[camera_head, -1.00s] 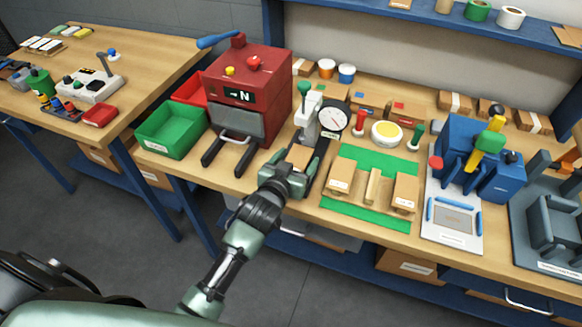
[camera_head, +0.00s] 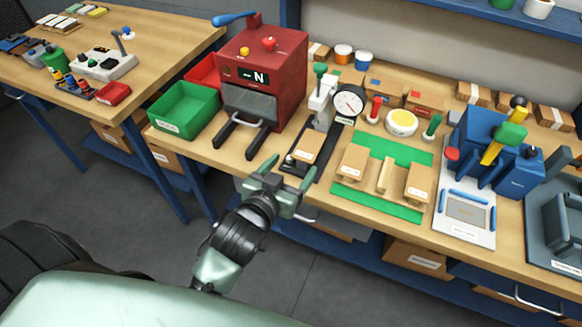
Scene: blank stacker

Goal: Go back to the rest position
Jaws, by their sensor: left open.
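My left gripper (camera_head: 290,172) is open and empty in the head view. The gripper appears apart from the block. My right gripper is not in view.
The workbench (camera_head: 232,158) holds a red machine (camera_head: 262,75), a green bin (camera_head: 184,112), a green mat (camera_head: 376,206) with tan blocks, and a blue press (camera_head: 492,150). A second table (camera_head: 150,60) stands at the left. The floor in front is clear.

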